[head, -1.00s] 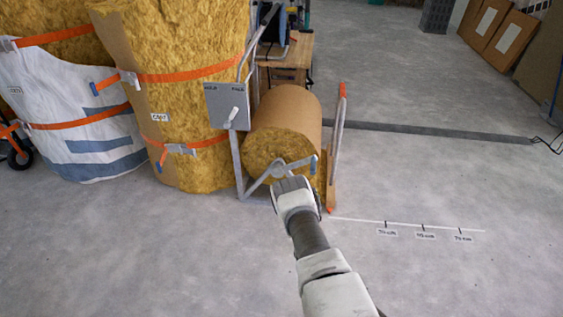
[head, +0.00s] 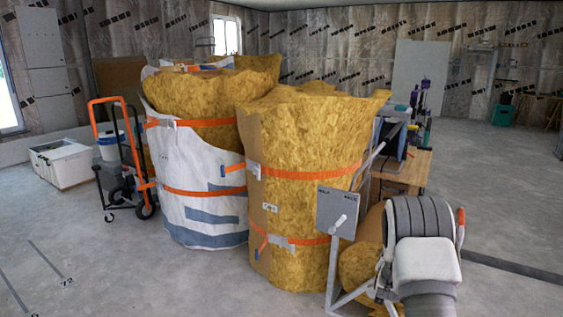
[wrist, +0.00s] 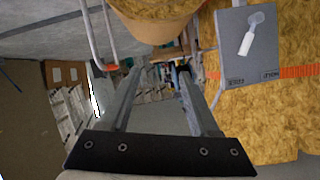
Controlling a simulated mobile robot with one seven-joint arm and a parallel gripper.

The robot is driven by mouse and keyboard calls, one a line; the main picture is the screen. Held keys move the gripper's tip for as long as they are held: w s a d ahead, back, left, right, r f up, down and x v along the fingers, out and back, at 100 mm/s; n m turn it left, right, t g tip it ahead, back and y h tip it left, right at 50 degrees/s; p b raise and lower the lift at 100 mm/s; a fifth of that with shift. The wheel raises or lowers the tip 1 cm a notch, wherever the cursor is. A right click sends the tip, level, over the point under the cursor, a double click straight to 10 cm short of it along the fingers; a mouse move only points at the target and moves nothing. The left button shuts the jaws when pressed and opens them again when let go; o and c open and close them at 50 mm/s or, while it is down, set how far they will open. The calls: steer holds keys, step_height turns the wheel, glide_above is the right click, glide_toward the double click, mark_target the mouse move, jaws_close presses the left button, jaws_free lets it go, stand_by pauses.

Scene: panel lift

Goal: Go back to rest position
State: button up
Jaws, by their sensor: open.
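My gripper (wrist: 157,85) shows in the wrist view, with its two long grey fingers spread apart and nothing between them. In the head view my arm's wrist stands at the lower right, in front of the small insulation roll (head: 357,265), and the fingers are hidden there. The wrist view looks upside down. At its top is the end of a roll (wrist: 155,25), and at its upper right is a grey plate (wrist: 255,70) with a white lever. That plate (head: 336,210) is left of my arm in the head view.
Large yellow insulation rolls (head: 305,140) with orange straps stand at the centre. An orange hand truck (head: 140,160) and a white crate (head: 62,165) are at the left. A wooden bench (head: 405,170) stands behind my arm. Floor is open at the front left and far right.

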steer(key=s+a+r+n+g+y, duration=0.1)
steer(key=s+a+r+n+y, duration=0.1)
steer(key=s+a+r, duration=0.7)
steer(key=s+a+r+n+g+y, duration=0.2)
steer(key=s+a+r, duration=0.25)
steer(key=r, duration=0.75)
steer(key=s+a+r+n+g+y, duration=0.1)
steer(key=s+a, duration=0.1)
steer(key=s, duration=0.8)
steer(key=s+a+r+n+g, duration=0.1)
steer(key=s+a+n+g, duration=0.15)
steer(key=s, duration=0.85)
steer(key=s+a+r+n+y, duration=0.1)
steer(key=s+a+r, duration=0.15)
steer(key=s, duration=0.75)
step_height(320, 180, up, 28)
steer(key=p, duration=2.8)
steer(key=shift+a+f+p, duration=0.15)
steer(key=shift+f+p, duration=0.05)
steer(key=shift+p, duration=0.1)
steer(key=shift+g, duration=0.25)
